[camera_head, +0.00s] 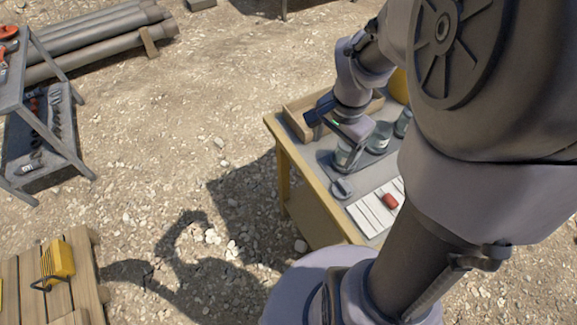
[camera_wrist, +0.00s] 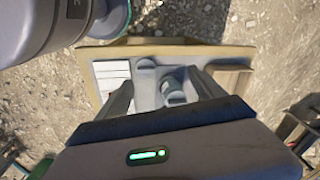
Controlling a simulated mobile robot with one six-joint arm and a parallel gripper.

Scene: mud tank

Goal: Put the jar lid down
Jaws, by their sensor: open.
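A small round grey piece that looks like the jar lid (camera_head: 342,187) lies flat on the table, in front of the tray and beside a striped white sheet. In the wrist view a similar round piece (camera_wrist: 147,64) shows between and beyond the fingers. My gripper (camera_head: 352,132) is above the table over the jars; its fingers (camera_wrist: 161,82) are spread apart with nothing held between them. A glass jar (camera_head: 342,156) stands on the tray just below my gripper; a jar also shows between the fingers in the wrist view (camera_wrist: 173,91). My gripper partly hides the jars.
Other jars (camera_head: 380,138) stand on the dark tray (camera_head: 368,166). A red object (camera_head: 390,201) lies on the white sheet (camera_head: 369,214). A wooden box (camera_head: 297,119) sits at the table's back left. My arm hides the table's right side.

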